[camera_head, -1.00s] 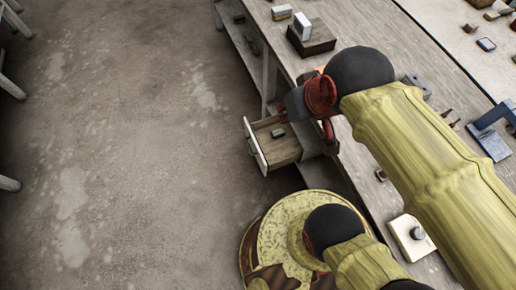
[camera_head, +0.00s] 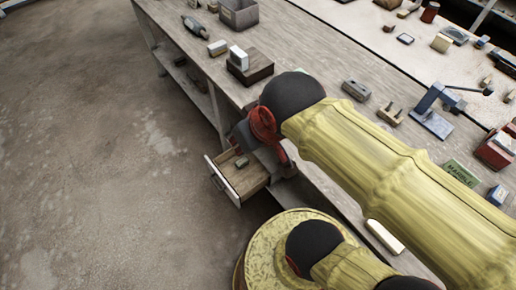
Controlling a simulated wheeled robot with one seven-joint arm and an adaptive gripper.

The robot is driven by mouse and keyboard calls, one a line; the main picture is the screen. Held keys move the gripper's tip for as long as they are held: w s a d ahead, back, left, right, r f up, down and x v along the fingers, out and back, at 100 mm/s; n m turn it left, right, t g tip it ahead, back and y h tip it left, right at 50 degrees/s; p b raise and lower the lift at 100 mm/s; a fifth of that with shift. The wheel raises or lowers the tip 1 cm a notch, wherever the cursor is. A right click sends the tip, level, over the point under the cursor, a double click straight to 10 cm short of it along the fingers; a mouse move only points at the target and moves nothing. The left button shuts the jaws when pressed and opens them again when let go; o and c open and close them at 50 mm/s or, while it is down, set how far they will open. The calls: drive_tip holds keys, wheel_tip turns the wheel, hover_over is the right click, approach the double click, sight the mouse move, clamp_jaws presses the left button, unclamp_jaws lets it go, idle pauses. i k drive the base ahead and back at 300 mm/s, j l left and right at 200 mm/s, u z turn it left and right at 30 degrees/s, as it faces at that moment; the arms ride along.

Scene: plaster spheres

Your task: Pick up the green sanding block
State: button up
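A small dark greenish block (camera_head: 241,162) lies in the open drawer (camera_head: 225,182) under the workbench; it looks like the green sanding block, though it is small in view. My gripper (camera_head: 272,150) hangs by the bench edge, just right of the block and over the drawer's right side. Its red and dark grey parts show below my arm's black joint. The fingertips are not clear, so I cannot tell how far apart they are or whether they touch anything. The block appears apart from the gripper.
The workbench (camera_head: 190,40) carries a dark wooden block with a white box (camera_head: 238,57), a grey bin (camera_head: 238,14), a grey block (camera_head: 356,90) and a blue clamp-like tool (camera_head: 432,112). A green box (camera_head: 461,173) lies at right. Floor left of the drawer is clear.

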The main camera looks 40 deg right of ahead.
sight(240, 163)
drive_tip(key=z, duration=2.8)
drive_tip(key=u, duration=2.35)
drive_tip(key=i+j+z, duration=0.15)
drive_tip(key=j+z, duration=0.25)
drive_tip(key=i+j+z, duration=0.1)
drive_tip(key=j+z, duration=0.15)
drive_tip(key=z, duration=0.15)
drive_tip(key=j+z, duration=0.4)
drive_tip(key=i, duration=0.05)
